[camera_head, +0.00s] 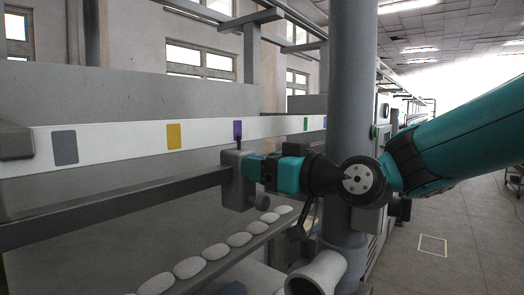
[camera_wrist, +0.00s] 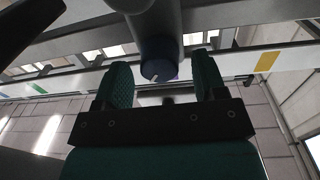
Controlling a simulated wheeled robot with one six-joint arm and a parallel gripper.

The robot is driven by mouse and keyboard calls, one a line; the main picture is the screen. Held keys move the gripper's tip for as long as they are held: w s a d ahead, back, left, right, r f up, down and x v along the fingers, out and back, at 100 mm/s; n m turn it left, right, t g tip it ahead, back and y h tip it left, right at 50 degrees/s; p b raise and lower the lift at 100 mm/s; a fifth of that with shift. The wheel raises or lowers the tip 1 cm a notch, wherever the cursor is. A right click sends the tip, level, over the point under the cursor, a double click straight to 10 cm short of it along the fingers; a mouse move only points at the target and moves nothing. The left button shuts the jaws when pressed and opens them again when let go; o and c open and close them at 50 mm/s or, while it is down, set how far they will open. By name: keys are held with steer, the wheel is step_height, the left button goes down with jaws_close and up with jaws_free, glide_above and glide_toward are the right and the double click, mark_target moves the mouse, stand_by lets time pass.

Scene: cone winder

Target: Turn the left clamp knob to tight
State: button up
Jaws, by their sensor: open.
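The clamp is a grey block (camera_head: 236,182) on the dark rail in the head view, below a purple patch. Its knob (camera_wrist: 158,70) has a dark blue round end with a small white mark and shows in the wrist view. My gripper (camera_wrist: 162,70) is open, with one teal finger on each side of the knob and a gap visible on both sides. In the head view my gripper (camera_head: 256,168) is close against the clamp's right side and hides the knob. I cannot tell how far the knob sits between the fingers.
A long white strip (camera_head: 110,145) carries grey, yellow, purple and green patches. A dark rail (camera_head: 110,210) runs below it, with several white oval pieces (camera_head: 215,251) lower down. A thick grey column (camera_head: 351,80) stands close behind my wrist. Floor is open at right.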

steer(key=shift+w+a, duration=0.3)
steer(key=shift+a, duration=0.1)
steer(key=shift+c, duration=0.3)
steer(key=c, duration=0.9)
steer(key=shift+f, duration=0.1)
